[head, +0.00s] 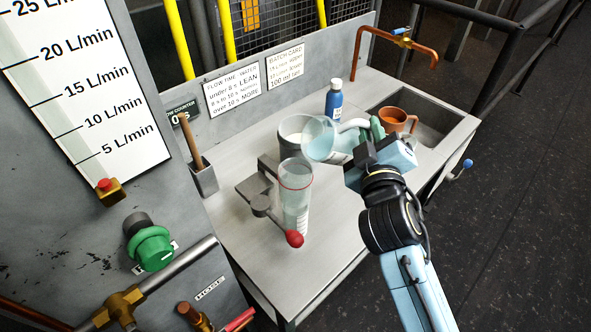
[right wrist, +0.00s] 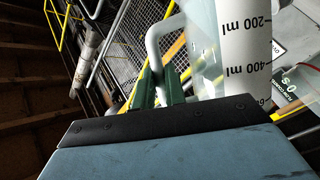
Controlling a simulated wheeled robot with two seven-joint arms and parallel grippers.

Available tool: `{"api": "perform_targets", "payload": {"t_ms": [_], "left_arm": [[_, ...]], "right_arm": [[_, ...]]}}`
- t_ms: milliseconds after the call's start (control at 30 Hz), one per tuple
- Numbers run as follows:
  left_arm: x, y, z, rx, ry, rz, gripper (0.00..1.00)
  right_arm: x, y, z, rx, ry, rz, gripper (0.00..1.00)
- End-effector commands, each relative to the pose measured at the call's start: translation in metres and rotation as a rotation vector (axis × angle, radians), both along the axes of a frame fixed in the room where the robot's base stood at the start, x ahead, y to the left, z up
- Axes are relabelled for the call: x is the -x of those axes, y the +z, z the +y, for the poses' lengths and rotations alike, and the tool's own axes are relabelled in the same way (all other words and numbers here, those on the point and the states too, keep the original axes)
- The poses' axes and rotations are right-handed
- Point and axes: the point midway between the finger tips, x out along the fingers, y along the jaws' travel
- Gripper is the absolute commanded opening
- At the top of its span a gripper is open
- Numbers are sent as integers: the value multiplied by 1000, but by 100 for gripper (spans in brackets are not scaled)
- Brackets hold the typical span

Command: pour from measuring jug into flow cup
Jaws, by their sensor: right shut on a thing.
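The measuring jug (head: 335,141) is clear with a pale handle and bluish liquid inside. It is tilted, mouth to the left, above the bench. My right gripper (head: 377,128) is shut on its handle; the right wrist view shows the green fingers (right wrist: 160,88) at the handle (right wrist: 164,38) and the jug's ml marks (right wrist: 245,50). My left gripper is not in view.
A grey-white container (head: 292,137) stands behind the clear vessel, close to the jug's mouth. A red-knobbed lever (head: 294,239) sticks out in front. A blue bottle (head: 334,100) and a brown mug (head: 396,121) stand farther back near the sink (head: 440,112). The front right bench is clear.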

Motion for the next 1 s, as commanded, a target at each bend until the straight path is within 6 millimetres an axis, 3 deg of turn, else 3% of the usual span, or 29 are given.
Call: {"api": "perform_targets", "payload": {"t_ms": [1000], "left_arm": [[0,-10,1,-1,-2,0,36]], "right_arm": [[4,13,7,93,-5,-68,0]]}}
